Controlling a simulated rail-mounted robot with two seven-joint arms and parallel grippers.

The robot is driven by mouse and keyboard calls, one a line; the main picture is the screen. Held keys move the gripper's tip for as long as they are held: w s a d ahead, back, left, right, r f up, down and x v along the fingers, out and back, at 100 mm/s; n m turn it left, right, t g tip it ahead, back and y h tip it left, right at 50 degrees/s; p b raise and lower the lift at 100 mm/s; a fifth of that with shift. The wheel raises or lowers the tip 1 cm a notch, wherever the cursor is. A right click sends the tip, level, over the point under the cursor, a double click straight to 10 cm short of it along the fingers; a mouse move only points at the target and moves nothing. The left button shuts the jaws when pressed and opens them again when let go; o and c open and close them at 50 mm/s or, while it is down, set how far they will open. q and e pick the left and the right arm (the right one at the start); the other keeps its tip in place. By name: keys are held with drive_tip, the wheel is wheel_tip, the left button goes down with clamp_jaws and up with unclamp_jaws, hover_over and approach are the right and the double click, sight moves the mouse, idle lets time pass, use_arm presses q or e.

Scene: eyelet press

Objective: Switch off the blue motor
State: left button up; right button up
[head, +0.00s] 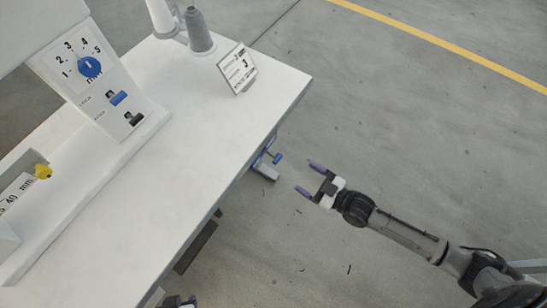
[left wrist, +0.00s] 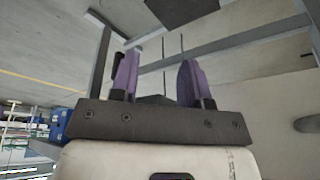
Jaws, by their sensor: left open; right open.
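No part is clearly recognisable as the blue motor. A small grey fitting with blue parts (head: 267,164) sits at the table's right edge in the head view. A blue object (left wrist: 59,123) shows at the left of the left wrist view; I cannot tell what it is. My right gripper (head: 304,178) is open and empty, beside the table, to the right of the grey-blue fitting and apart from it. My left gripper (left wrist: 156,75) is open with nothing between its purple fingers; in the head view only a bit of it shows at the bottom edge, beside the table.
Grey beams (left wrist: 245,42) cross beyond my left fingers. Floor to the right is clear.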

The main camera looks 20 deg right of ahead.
sight(273, 156)
drive_tip(key=b+x, duration=0.3)
drive_tip(key=x, duration=0.8)
drive_tip(key=shift+w, duration=0.1)
drive_tip(key=shift+w+a+b, duration=0.4)
drive_tip(key=shift+w+a, duration=0.1)
drive_tip(key=shift+w, duration=0.05)
drive_tip(key=shift+c, duration=0.2)
drive_tip(key=shift+c, duration=1.4)
drive_tip(key=c, duration=0.6)
drive_tip(key=shift+o, duration=0.2)
drive_tip(key=shift+w+f+t+b, duration=0.1)
drive_tip(key=shift+f+t+b, duration=0.3)
drive_tip(key=shift+b, duration=0.4)
drive_tip(key=shift+t+y+b, duration=0.5)
drive_tip(key=shift+b, duration=0.05)
drive_tip(key=shift+r, duration=0.1)
